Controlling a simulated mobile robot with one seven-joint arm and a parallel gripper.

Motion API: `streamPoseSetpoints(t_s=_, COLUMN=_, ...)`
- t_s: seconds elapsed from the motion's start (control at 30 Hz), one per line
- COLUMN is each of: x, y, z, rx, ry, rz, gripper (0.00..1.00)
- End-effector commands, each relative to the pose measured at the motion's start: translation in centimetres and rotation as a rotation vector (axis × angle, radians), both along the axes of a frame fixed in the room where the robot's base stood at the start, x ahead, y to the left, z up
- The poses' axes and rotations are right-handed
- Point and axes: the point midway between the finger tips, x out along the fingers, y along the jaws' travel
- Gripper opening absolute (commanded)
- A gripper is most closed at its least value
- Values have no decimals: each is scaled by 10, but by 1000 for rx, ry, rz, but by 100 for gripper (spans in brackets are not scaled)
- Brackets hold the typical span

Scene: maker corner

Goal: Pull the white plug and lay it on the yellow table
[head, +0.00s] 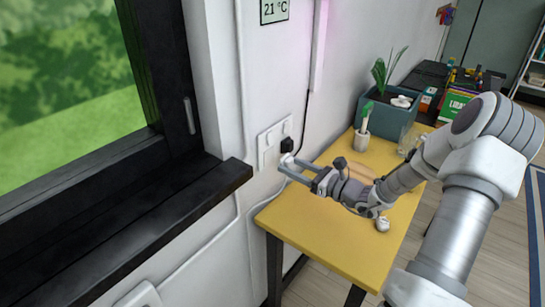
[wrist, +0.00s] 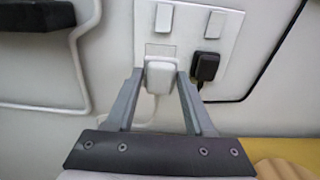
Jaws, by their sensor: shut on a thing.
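The white plug (wrist: 160,76) sits at the lower left socket of the white wall plate (wrist: 203,35), with its pale cord hanging below. In the wrist view my gripper (wrist: 160,82) has one finger on each side of the plug and is shut on it. The yellow table (head: 315,230) stands below and to the right, against the wall.
A black plug (wrist: 205,67) with a black cord is right beside the white one. A black window sill (head: 150,235) juts out at left. The table's front is bare.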

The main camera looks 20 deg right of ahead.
Motion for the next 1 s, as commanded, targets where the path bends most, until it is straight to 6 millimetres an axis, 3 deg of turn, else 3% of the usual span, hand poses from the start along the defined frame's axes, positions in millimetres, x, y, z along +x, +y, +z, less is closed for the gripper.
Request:
streamPoseSetpoints(t_s=0.77, x=-10, y=-6, z=0, rx=1, ry=1, rz=0, gripper=0)
streamPoseSetpoints(t_s=0.87, x=-10, y=0, z=0, rx=3, ry=2, rz=1, gripper=0)
streamPoseSetpoints(t_s=1.0, x=-15, y=32, z=-1, rx=8, ry=6, rz=-4, gripper=0)
